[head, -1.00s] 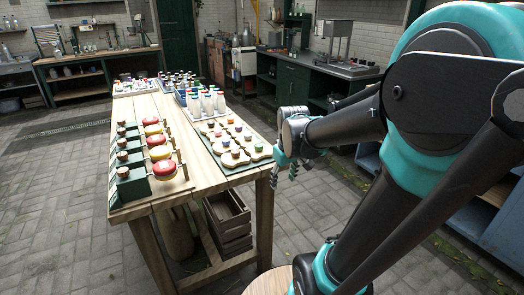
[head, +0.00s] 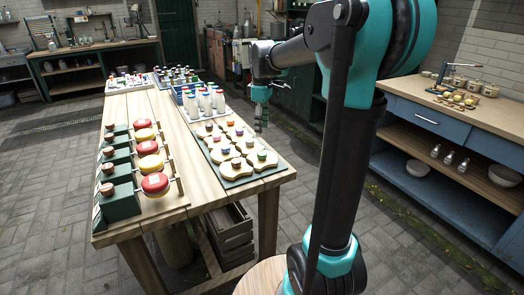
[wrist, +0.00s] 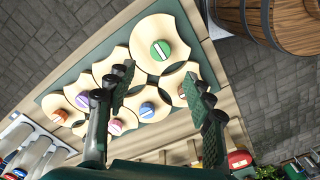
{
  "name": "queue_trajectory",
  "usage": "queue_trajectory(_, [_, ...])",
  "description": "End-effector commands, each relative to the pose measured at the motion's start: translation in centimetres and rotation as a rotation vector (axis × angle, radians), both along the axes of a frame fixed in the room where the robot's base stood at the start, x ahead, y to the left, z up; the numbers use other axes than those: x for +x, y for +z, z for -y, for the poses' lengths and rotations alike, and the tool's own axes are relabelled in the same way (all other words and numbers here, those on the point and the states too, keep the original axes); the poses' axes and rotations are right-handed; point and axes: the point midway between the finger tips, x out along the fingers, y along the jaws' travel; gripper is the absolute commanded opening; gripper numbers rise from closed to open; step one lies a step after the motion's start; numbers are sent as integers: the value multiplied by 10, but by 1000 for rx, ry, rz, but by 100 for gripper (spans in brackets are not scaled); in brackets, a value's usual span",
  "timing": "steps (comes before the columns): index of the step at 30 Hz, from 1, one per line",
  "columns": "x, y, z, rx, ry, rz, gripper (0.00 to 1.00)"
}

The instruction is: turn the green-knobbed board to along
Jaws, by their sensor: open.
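The green-knobbed board (wrist: 179,68) is a pale, curved-edged board at the upper corner of the tray in the wrist view. Its round green knob (wrist: 160,49) has a white stripe across it. In the head view the green knob (head: 262,155) is at the tray's near right corner. My gripper (wrist: 162,92) is open and empty, its two dark fingers apart above the tray. In the wrist view the board lies beyond the fingertips, apart from them. In the head view my gripper (head: 262,122) hangs above the tray's far right side.
Neighbouring boards with blue (wrist: 147,111), purple and orange knobs crowd the dark green tray (head: 233,181). White bottles (head: 206,103) stand behind it. Red and yellow discs with green blocks (head: 119,193) occupy the table's left. A wooden barrel (wrist: 270,20) is beyond the tray in the wrist view.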

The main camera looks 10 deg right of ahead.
Motion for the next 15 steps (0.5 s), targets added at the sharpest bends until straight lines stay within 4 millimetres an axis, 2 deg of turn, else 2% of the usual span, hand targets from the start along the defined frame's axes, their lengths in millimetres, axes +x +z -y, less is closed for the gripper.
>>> queue_trajectory(9, [0,-63,0,0,-1,0,53])
queue_trajectory(15, [0,-91,0,0,-1,0,53])
